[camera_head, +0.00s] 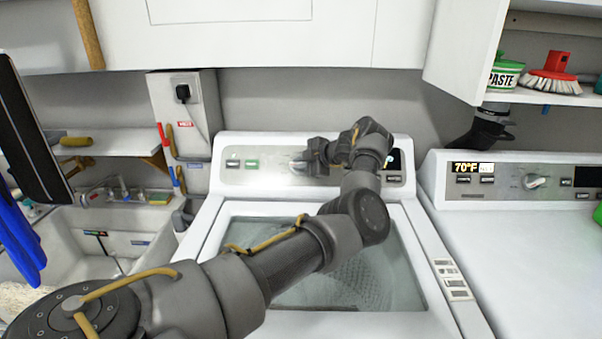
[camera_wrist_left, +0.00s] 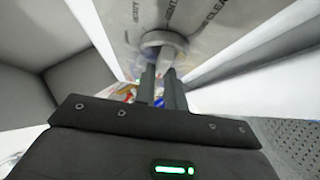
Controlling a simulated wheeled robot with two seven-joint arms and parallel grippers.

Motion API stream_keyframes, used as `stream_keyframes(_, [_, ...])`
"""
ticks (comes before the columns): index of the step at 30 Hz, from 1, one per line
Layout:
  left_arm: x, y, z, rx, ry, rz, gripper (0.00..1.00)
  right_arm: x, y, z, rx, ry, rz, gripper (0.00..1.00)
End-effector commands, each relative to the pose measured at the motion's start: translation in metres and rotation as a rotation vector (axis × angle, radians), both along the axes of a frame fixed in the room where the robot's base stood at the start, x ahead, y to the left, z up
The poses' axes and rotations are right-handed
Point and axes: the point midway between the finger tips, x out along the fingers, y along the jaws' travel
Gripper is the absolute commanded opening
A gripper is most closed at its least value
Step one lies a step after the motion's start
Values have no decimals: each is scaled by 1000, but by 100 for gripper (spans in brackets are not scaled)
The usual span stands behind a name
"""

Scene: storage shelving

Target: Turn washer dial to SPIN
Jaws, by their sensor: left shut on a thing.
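The washer (camera_head: 207,240) stands in the middle, with a glass lid and a light control panel (camera_head: 240,178) along its back. My left arm reaches over the lid to this panel. My left gripper (camera_head: 303,160) is at the panel, shut on the washer dial. In the left wrist view the round dial (camera_wrist_left: 165,40) sits between the fingertips (camera_wrist_left: 164,72), with printed lettering on the panel behind it. The lettering is partly cut off, and I cannot read which setting the dial points to. My right gripper is not in view.
A second machine (camera_head: 540,240) with its own dial (camera_head: 535,181) stands to the right. A sink (camera_head: 110,245) is at the left. A shelf at upper right holds a paste tub (camera_head: 505,77) and a red brush (camera_head: 552,75). A white cabinet (camera_head: 250,35) spans above.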

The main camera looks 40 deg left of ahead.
Motion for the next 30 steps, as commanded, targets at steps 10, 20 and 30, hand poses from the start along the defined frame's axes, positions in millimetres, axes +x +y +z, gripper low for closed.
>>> stream_keyframes(10, [1, 1, 9, -173, -145, 197, 0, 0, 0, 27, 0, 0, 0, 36])
stream_keyframes(20, [0, 3, 7, -267, -225, 315, 0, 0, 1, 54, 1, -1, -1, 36])
stream_keyframes(30, [-1, 4, 3, -295, -249, 353, 0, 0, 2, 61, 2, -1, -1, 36])
